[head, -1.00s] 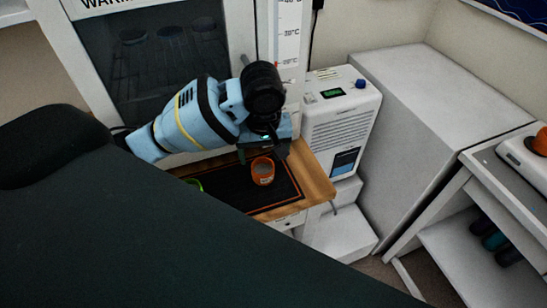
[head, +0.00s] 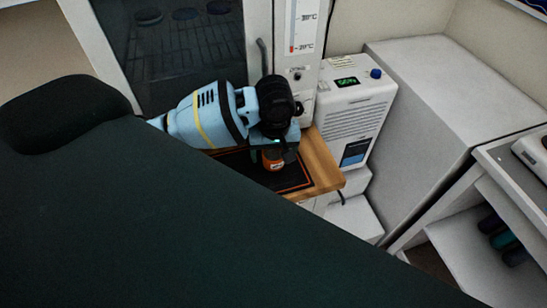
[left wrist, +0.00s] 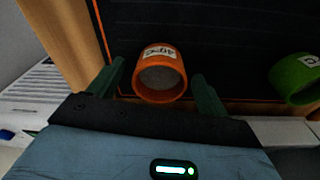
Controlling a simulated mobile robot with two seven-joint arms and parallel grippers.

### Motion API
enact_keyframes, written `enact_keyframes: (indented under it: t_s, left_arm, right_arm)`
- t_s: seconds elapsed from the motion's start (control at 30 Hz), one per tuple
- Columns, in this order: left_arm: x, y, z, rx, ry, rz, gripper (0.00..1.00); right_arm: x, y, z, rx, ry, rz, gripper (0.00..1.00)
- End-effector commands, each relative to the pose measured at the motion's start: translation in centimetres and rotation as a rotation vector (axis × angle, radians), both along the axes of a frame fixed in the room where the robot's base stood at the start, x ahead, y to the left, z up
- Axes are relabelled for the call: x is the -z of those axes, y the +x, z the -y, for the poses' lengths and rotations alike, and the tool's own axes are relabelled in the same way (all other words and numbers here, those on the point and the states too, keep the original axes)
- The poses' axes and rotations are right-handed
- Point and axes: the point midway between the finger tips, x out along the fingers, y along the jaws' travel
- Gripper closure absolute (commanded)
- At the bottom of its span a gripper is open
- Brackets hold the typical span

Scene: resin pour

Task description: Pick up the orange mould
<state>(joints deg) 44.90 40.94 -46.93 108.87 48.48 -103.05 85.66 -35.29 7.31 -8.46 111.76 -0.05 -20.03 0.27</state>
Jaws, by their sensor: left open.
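The orange mould (left wrist: 160,88) is a short round cup with a white label and a grey inside. In the left wrist view it sits on a black mat (left wrist: 210,35) with an orange border line. My left gripper (left wrist: 158,88) is open, with a dark green finger on either side of the mould. I cannot tell whether either finger touches it. In the head view the mould (head: 273,159) shows just below my left gripper (head: 276,150), partly covered by it. My right gripper is not in view.
A green mould (left wrist: 294,78) stands on the mat to the right in the left wrist view. The mat lies on a wooden board (head: 321,168). A white machine with a display (head: 355,108) stands close beside the board.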

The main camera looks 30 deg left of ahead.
Motion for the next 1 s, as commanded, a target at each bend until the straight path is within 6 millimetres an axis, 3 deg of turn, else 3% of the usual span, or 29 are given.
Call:
enact_keyframes:
  t_s: [0.37,0.73,1.0]
  left_arm:
    - [1.04,0.10,-0.09,0.000,0.000,0.001,0.22]
    - [1.01,0.11,-0.09,0.000,0.000,0.001,0.71]
    - [0.91,0.14,-0.07,0.000,0.000,0.003,0.72]
  right_arm:
    - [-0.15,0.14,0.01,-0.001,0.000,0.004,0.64]
    - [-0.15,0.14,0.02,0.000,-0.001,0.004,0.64]
    - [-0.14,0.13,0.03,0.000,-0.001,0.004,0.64]
